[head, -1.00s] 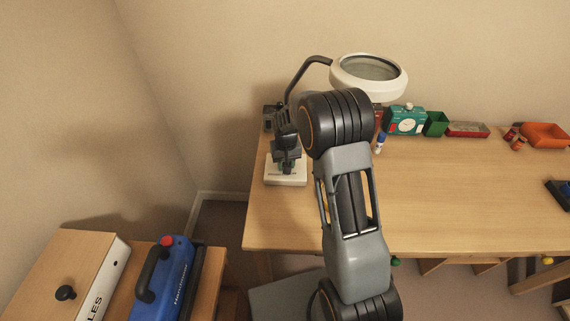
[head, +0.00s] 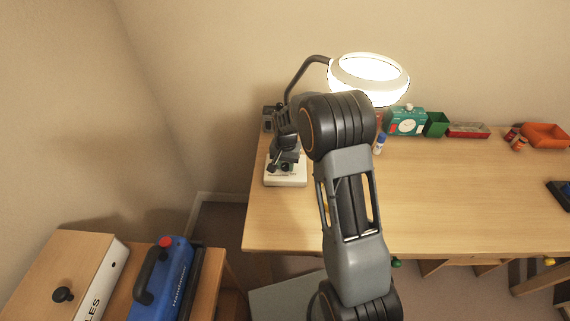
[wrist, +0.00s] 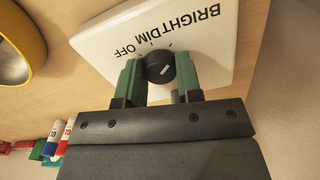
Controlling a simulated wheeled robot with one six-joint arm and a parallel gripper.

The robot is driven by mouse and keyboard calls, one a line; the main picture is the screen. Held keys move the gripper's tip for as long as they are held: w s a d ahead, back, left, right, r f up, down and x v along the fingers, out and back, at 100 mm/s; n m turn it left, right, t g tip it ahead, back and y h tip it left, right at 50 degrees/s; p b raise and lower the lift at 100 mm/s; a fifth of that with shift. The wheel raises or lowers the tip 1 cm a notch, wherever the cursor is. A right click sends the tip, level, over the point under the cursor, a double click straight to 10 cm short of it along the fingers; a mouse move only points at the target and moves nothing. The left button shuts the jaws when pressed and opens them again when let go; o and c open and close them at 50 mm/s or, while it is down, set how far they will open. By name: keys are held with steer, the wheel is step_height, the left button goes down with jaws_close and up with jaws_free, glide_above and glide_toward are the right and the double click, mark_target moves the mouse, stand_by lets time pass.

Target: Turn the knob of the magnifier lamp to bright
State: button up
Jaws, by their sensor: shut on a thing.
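The magnifier lamp stands at the desk's left end. Its ring-shaped head (head: 400,88) glows bright white, and its pale base (head: 287,180) sits on the desk. In the wrist view the white base (wrist: 225,65) carries the words OFF, DIM and BRIGHT, upside down. The black knob (wrist: 160,67) with a white pointer mark is between the green pads of my gripper (wrist: 158,72), which is shut on it. I cannot tell exactly which word the pointer lines up with. In the head view my gripper (head: 284,164) is at the base, and the knob cannot be made out.
A teal box with a dial (head: 406,121), a green bin (head: 437,124), a red tray (head: 468,130) and an orange bin (head: 545,135) line the desk's back. A blue-capped bottle (head: 379,144) stands near the lamp head. The desk's middle is clear. A blue case (head: 172,275) sits lower left.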

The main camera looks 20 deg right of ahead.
mark_target(285, 165)
steer(key=o, duration=0.9)
steer(key=shift+o, duration=0.2)
steer(key=shift+r, duration=0.1)
steer(key=shift+r, duration=3.7)
steer(key=shift+n, duration=0.3)
steer(key=shift+n+g, duration=0.3)
steer(key=shift+n, duration=0.6)
steer(key=s, duration=0.2)
steer(key=s+f, duration=0.1)
steer(key=shift+s+f, duration=0.15)
steer(key=shift+s, duration=0.25)
steer(key=s+r+n+t+p, duration=0.1)
steer(key=s+r+t+p, duration=0.1)
steer(key=s+r, duration=0.5)
steer(key=s+r+n+t+p, duration=0.2)
steer(key=s+r, duration=0.5)
steer(key=s, duration=0.5)
steer(key=shift+s+a+r+n, duration=0.25)
steer(key=shift+a+r+n, duration=0.05)
